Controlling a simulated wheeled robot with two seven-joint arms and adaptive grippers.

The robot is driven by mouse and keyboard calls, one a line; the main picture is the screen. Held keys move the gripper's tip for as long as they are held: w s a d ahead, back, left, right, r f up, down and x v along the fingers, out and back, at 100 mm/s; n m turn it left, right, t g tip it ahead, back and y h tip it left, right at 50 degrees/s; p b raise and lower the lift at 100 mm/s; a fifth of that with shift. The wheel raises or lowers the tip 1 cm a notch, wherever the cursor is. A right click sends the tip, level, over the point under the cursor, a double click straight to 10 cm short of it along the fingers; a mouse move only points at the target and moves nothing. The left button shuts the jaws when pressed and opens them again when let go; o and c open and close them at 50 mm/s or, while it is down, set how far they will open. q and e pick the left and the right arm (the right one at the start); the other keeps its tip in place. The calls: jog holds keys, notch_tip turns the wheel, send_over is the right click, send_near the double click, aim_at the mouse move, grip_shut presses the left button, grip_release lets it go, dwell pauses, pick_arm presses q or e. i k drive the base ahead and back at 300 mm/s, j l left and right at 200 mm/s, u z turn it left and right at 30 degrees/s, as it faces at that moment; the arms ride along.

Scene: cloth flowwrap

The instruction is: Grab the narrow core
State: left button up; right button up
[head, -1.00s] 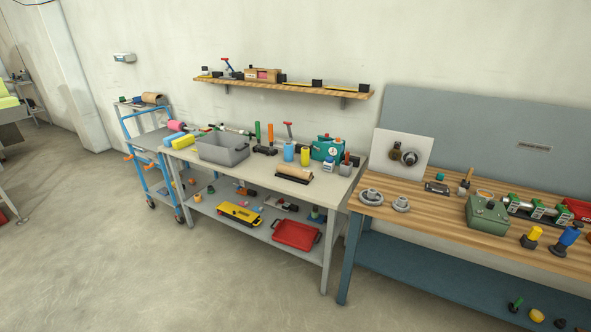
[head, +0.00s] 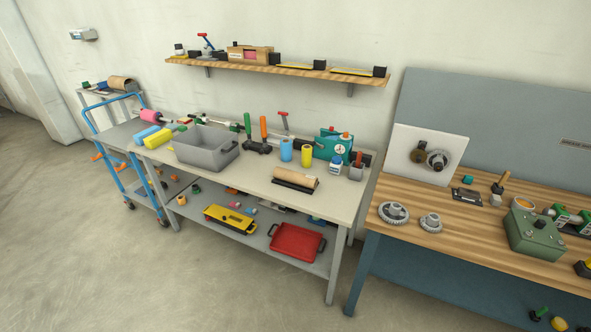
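Neither of my grippers is in the head view. No thing here can be told for certain as the narrow core. Several roll-like things show on the grey table (head: 250,187): an upright blue cylinder (head: 286,150), a slimmer-looking upright yellow cylinder (head: 307,156) beside it, and a tan roll (head: 295,178) lying on a dark base near the front edge. A pink roll (head: 150,116) and yellow rolls (head: 152,138) lie at the table's left end, by the blue cart. A brown roll (head: 122,83) lies on a stand further back.
A grey bin (head: 207,153) stands on the table's left part. A teal scale (head: 332,145) and small bottles stand at its back right. A red tray (head: 296,242) and a yellow case (head: 230,219) lie on the lower shelf. Open floor (head: 120,275) lies in front.

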aim_at(302, 180)
jog(key=i+j, duration=0.2)
jog(key=i, duration=0.25)
jog(key=i+j+z, duration=0.15)
jog(key=i, duration=0.25)
jog(key=j, duration=0.1)
